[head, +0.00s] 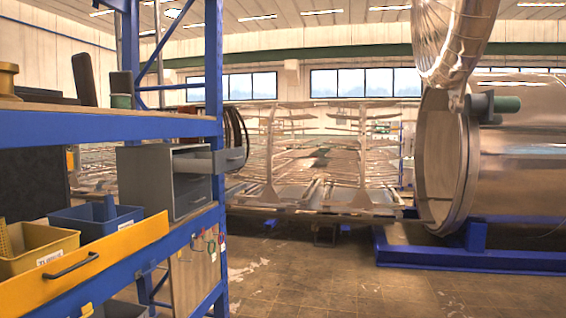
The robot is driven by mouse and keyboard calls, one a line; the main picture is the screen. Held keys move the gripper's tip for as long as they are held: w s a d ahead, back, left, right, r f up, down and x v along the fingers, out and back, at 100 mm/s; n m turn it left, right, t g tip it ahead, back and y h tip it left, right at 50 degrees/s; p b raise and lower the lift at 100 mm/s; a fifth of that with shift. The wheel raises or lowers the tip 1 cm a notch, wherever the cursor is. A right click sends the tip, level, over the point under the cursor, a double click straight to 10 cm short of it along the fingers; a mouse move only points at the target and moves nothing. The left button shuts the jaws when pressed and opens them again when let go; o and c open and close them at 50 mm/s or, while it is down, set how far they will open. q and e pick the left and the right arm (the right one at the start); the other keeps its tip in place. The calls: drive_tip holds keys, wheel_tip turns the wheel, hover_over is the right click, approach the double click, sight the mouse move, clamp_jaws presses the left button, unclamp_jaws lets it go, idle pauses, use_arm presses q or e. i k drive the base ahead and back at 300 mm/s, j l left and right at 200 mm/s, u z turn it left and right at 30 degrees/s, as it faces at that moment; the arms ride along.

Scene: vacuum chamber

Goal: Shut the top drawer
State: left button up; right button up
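Neither of my grippers is in view.
A blue bin (97,231), yellow bin (38,250) and yellow front panel with a dark handle (70,268) are on the rack, nearer me. The blue upright (214,70) stands beside the drawer. The floor (330,285) right of the rack is open. A large metal chamber (520,150) stands at right.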

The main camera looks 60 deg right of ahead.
sight(215, 163)
drive_tip(key=z, duration=1.65)
drive_tip(key=i, duration=0.25)
